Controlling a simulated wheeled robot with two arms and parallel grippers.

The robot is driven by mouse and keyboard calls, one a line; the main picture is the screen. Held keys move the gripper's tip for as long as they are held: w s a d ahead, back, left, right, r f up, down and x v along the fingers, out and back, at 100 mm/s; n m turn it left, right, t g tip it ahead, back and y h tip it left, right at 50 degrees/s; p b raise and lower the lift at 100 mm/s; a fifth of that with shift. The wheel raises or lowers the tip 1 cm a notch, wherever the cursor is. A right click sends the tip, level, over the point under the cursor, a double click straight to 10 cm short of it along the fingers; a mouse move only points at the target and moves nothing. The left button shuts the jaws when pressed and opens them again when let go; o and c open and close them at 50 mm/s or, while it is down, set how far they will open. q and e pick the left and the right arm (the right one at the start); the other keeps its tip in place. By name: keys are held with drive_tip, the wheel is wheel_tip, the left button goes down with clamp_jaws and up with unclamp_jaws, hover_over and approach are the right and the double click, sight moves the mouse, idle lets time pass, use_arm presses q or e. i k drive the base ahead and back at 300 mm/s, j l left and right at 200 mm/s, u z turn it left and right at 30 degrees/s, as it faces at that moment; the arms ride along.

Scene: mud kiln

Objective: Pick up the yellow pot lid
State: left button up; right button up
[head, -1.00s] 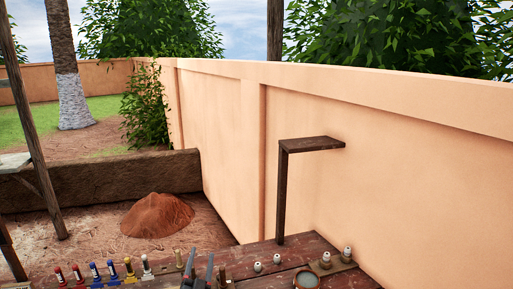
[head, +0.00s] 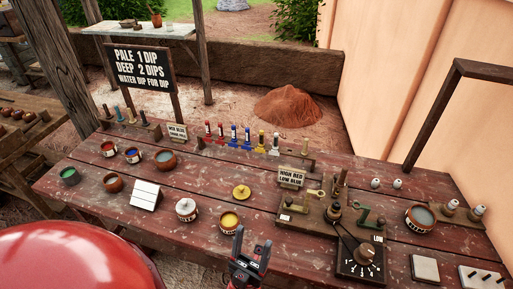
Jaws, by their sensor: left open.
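The yellow pot lid (head: 241,192) is a small round disc with a knob, lying on the dark red wooden table (head: 120,182) near its middle. Just in front of it stands an open pot with yellow contents (head: 230,221). My left gripper (head: 253,245) is at the front edge of the picture, its two dark fingers pointing up and apart, with nothing between them. It is nearer to me than the lid and slightly to its right, not touching it. My right gripper does not show.
A white-lidded pot (head: 186,210) and a white tilted panel (head: 145,195) stand left of the yellow pot. A dial box (head: 360,262) and brass fittings stand right. Several coloured tubes (head: 234,134) line the back. The tabletop around the lid is fairly clear.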

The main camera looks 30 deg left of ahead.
sight(240, 191)
drive_tip(key=u, duration=0.95)
